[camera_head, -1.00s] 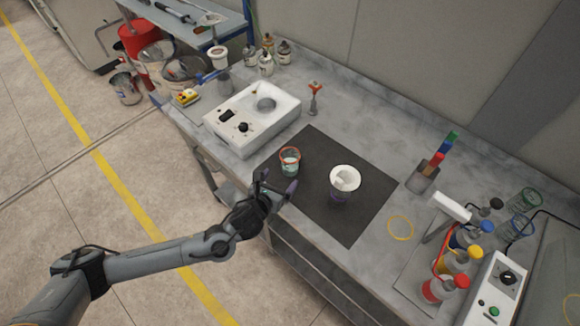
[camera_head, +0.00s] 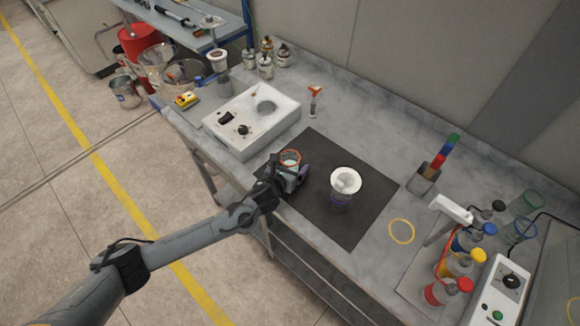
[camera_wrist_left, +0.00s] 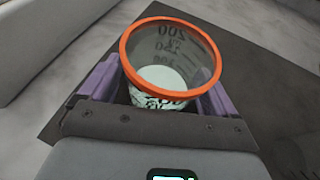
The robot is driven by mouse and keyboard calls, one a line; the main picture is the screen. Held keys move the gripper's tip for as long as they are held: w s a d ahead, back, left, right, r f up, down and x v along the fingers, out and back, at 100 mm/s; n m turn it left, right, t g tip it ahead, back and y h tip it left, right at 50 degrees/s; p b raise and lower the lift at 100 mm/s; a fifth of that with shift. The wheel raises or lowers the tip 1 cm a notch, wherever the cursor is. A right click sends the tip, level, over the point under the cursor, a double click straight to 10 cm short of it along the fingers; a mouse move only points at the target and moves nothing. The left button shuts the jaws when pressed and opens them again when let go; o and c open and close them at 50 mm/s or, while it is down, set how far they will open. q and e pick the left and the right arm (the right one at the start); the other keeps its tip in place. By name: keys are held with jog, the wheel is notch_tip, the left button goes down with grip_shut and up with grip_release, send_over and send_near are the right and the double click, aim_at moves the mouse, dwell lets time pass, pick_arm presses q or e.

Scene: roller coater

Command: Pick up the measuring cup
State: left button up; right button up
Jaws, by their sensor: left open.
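The measuring cup (camera_head: 290,157) is a small clear cup with an orange rim and dark volume marks, standing on the black mat (camera_head: 337,226). In the left wrist view the cup (camera_wrist_left: 172,52) shows pale content inside and sits between the two purple fingers. My left gripper (camera_head: 291,172) is open around the cup, one finger on each side. Whether the fingers touch the cup wall is hidden by the rim and the gripper body. My right gripper is in neither view.
A white cup with a purple lower part (camera_head: 345,182) stands on the mat to the right. A white device (camera_head: 250,120) stands behind left. A yellow ring (camera_head: 401,231) lies right of the mat. Bottles with coloured caps (camera_head: 457,262) crowd the right end.

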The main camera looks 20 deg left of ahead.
pick_arm(q)
jog(key=shift+w+f, duration=0.1)
jog(key=shift+w, duration=0.05)
jog(key=shift+c, duration=0.3)
jog(key=c, duration=1.1)
jog(key=shift+r+p, duration=0.35)
jog(key=shift+r, duration=4.7)
